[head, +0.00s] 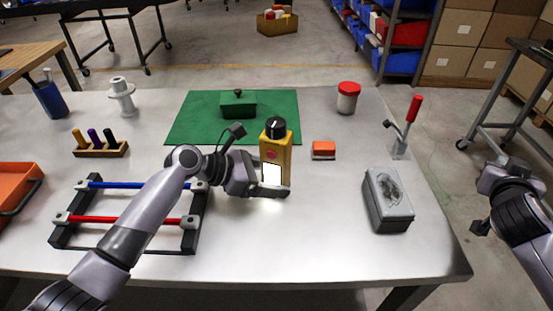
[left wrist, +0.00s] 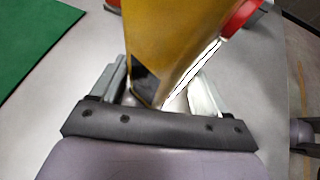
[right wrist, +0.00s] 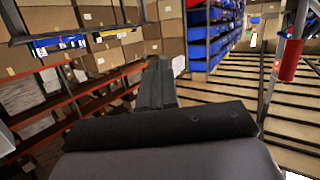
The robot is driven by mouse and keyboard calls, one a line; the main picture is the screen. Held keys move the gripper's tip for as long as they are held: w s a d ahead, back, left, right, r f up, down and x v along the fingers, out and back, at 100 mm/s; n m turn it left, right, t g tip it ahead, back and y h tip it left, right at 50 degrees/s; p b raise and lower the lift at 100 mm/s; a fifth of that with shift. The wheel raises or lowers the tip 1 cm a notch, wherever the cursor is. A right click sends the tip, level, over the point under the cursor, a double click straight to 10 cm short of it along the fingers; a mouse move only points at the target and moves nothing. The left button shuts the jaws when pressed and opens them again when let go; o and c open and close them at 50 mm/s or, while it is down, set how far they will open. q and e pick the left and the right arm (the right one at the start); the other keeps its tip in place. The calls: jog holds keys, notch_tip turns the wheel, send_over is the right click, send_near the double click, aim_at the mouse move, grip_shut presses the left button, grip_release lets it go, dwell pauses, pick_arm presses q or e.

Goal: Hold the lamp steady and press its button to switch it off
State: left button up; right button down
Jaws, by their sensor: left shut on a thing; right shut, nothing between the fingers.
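The lamp (head: 284,150) is a yellow upright body with a black knob on top, a red button (head: 272,155) on its front and a white panel below it that glows. It stands on the table. My left gripper (head: 268,189) is shut on the lamp's lower part. In the left wrist view the yellow lamp (left wrist: 165,40) stands between the fingers, with part of the red button at the upper right. My right gripper (right wrist: 157,85) is shut and empty. In the head view my right arm is off the table's right edge, far from the lamp.
A green mat (head: 190,123) with a green box (head: 238,104) lies behind the lamp. An orange block (head: 323,150), a grey box (head: 388,202), a red-lidded jar (head: 347,98) and a red-handled clamp (head: 411,112) stand to the right. A rod rack (head: 120,249) lies under my left arm.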

aim_at(374, 185)
jog(key=a+n+t+y, duration=0.1)
jog(key=a+n+y, duration=0.1)
jog(key=a, duration=0.6)
jog(key=a+f+n+t+y, duration=0.1)
jog(key=a+n, duration=0.3)
jog(key=a, duration=0.5)
jog(key=w+a+f+n+t+y, duration=0.1)
jog(key=a+n+y, duration=0.2)
jog(key=a, duration=0.5)
jog(key=shift+w+a+n+y, duration=0.1)
jog(key=shift+a+n+y, duration=0.1)
jog(key=shift+n+y, duration=0.15)
jog(key=s+a+r+n+y, duration=0.1)
jog(key=s+a+n+y, duration=0.4)
jog(key=a, duration=0.7)
jog(key=s+a+r+n+y, duration=0.2)
jog(key=s+a+n+y, duration=0.3)
jog(key=a, duration=0.8)
jog(key=w+d+n+h, duration=0.1)
jog(key=w+d, duration=0.2)
jog(key=w, duration=0.4)
jog(key=shift+w+d+f, duration=0.15)
jog(key=shift+w+d, duration=0.05)
jog(key=shift+d, duration=0.05)
jog(key=shift+w, duration=0.15)
jog(key=shift+w+d, duration=0.15)
jog(key=shift+w, duration=0.1)
